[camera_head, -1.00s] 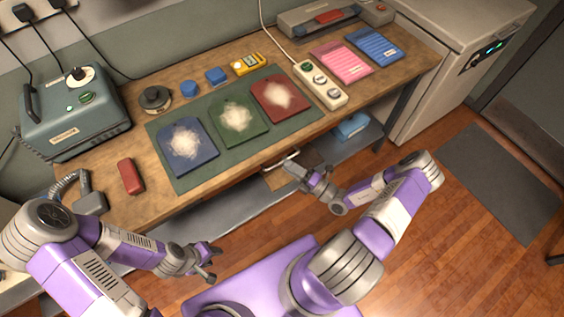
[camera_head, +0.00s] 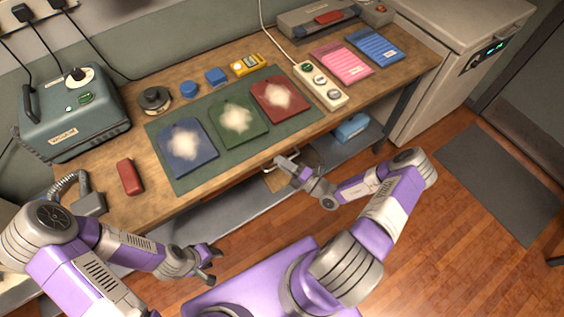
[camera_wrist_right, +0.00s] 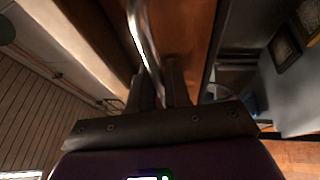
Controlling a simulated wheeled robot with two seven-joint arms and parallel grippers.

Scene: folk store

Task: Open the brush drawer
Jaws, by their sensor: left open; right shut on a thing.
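The wooden drawer (camera_head: 270,182) sits under the front edge of the workbench. In the right wrist view its brown front (camera_wrist_right: 187,35) and a curved metal handle (camera_wrist_right: 144,40) show. My right gripper (camera_head: 282,160) is at the drawer front; its dark fingers (camera_wrist_right: 162,85) are shut on the handle. The fingers hide part of the handle, and the drawer's inside cannot be made out. My left gripper (camera_head: 213,266) is open and empty in front of the bench, well left of the drawer.
On the bench (camera_head: 235,70) lie a green mat (camera_head: 165,140) with three powdered pads, a power strip (camera_head: 322,85) and a grey machine (camera_head: 70,115). A lower shelf (camera_head: 215,215) holds a blue box (camera_head: 351,127).

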